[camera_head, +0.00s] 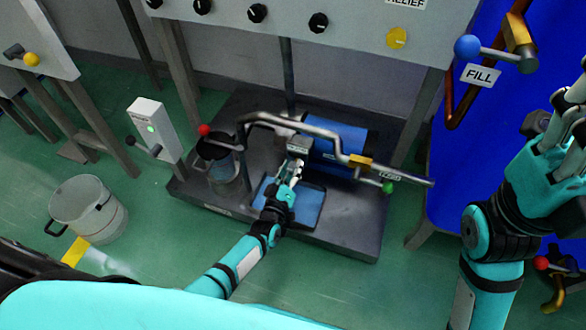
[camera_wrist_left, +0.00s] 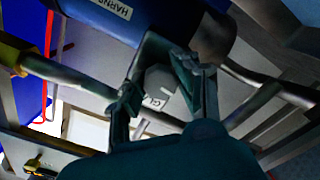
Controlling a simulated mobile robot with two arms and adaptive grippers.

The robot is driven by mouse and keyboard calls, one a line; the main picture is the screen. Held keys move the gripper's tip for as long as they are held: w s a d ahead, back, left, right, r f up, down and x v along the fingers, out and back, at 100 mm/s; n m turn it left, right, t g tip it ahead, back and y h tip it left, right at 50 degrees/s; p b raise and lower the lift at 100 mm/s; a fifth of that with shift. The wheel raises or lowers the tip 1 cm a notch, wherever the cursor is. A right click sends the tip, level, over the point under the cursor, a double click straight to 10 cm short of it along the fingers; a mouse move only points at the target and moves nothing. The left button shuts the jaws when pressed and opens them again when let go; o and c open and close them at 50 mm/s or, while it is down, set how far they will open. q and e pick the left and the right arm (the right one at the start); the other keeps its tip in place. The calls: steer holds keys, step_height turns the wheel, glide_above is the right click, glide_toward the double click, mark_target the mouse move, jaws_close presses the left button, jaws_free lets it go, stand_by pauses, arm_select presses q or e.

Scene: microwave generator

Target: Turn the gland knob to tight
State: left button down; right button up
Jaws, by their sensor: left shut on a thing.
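The gland knob is a small grey block (camera_head: 299,145) at the near end of a blue cylinder (camera_head: 340,138), under the bent pipe. In the left wrist view the knob (camera_wrist_left: 160,82) is a grey faceted piece with a partly hidden label starting "GL". My left gripper (camera_head: 292,170) reaches it from the front. In the left wrist view the two fingers of my left gripper (camera_wrist_left: 157,88) lie on either side of the knob, shut on it. The knob's turn marking cannot be read. My right gripper (camera_head: 562,118) is raised at the right, away from the knob, partly cut off by the frame edge.
A bent metal pipe (camera_head: 300,124) with a red ball and a green-ended valve passes close above my left gripper. A blue tray (camera_head: 308,207) lies below on the dark base (camera_head: 345,225). A steel pot (camera_head: 88,208) stands on the floor at left. A blue FILL panel (camera_head: 500,110) is at right.

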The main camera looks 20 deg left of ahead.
mark_target(293, 166)
arm_select(q)
steer(key=shift+f, duration=0.1)
stand_by(0.3)
steer(key=c, duration=0.9)
jaws_free()
steer(key=shift+c, duration=0.2)
step_height(293, 166, up, 9)
steer(key=shift+d+r, duration=0.1)
steer(key=shift+r, duration=0.5)
